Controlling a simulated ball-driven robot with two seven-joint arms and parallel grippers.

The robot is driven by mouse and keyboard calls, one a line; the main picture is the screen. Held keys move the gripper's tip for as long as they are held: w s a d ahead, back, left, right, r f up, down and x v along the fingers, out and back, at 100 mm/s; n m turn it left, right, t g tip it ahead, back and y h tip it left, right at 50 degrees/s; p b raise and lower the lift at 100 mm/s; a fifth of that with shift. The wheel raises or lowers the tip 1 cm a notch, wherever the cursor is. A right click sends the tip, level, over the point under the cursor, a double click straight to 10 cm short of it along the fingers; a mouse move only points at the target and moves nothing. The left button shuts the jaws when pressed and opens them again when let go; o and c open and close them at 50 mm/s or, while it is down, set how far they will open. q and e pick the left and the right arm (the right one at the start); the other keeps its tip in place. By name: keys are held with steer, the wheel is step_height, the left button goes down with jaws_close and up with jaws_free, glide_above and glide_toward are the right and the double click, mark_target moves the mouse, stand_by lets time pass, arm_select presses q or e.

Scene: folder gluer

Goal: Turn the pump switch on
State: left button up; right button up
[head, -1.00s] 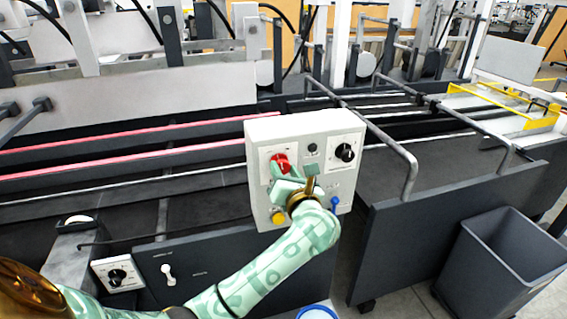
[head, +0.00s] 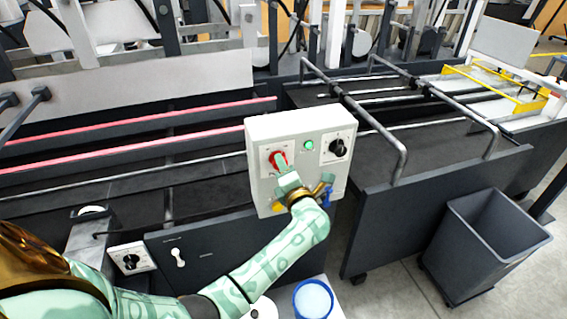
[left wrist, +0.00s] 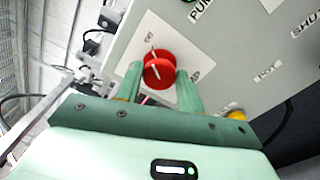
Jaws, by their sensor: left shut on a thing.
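The red pump switch knob (head: 274,159) sits on a white plate at the left of the pale control box (head: 300,125). In the left wrist view the knob (left wrist: 158,64) shows a white pointer line, and the plate's markings are too blurred to read surely. My left gripper (head: 282,166) is shut on the knob, with one finger on each side in the left wrist view (left wrist: 159,80). A round lamp (head: 309,145) beside the knob is lit green. My right gripper is not in view.
A black dial (head: 338,148) is at the box's right.

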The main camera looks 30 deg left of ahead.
arm_select(q)
steer(key=shift+m, duration=0.3)
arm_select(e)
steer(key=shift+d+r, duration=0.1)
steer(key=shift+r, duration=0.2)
arm_select(q)
steer(key=o, duration=1)
steer(key=shift+d, duration=0.1)
steer(key=shift+c, duration=0.2)
